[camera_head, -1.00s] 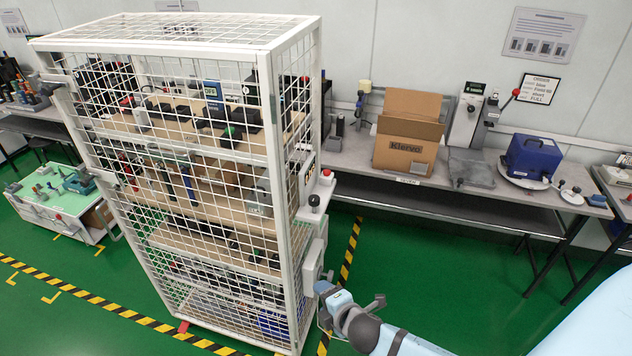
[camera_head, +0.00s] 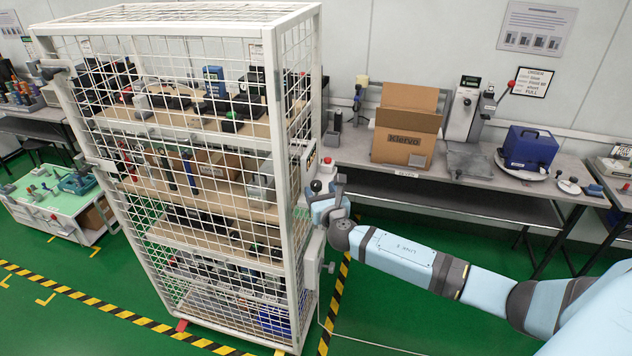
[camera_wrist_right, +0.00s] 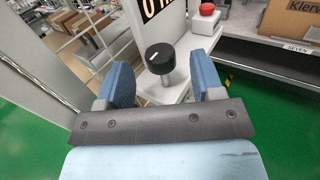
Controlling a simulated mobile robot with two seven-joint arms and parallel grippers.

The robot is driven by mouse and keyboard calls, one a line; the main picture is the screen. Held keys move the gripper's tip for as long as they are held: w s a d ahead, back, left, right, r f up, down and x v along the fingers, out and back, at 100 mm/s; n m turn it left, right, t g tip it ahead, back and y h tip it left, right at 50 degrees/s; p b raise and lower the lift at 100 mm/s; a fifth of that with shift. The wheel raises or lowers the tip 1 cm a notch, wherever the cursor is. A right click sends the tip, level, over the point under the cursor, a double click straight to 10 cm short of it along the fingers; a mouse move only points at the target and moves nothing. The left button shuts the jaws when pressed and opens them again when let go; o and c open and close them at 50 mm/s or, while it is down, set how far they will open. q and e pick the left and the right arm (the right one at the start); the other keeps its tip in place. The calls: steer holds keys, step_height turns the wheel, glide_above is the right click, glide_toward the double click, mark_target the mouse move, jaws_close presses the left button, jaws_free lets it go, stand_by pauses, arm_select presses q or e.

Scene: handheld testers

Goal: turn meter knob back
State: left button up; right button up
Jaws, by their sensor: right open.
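In the right wrist view the knob (camera_wrist_right: 160,58) has a white pointer line slanting up to the right. My right gripper (camera_head: 328,196) is beside the panel, at the knob. In the right wrist view its blue fingers (camera_wrist_right: 161,77) are open, one on each side of the knob, with a visible gap to both. A dark display with pale digits (camera_wrist_right: 163,8) is above the knob, partly cut off. My left gripper is not in view.
A red button (camera_head: 327,161) on a white box is close to the knob. The white mesh cage (camera_head: 158,226) stands left of my right arm. A bench holds a cardboard box (camera_head: 404,148), a blue case (camera_head: 531,149) and a scale-like device. Green floor lies below.

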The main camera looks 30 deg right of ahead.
mark_target(318, 187)
steer(key=x, duration=0.3)
steer(key=shift+w+d, duration=0.1)
steer(key=shift+w, duration=0.4)
steer(key=c, duration=0.9)
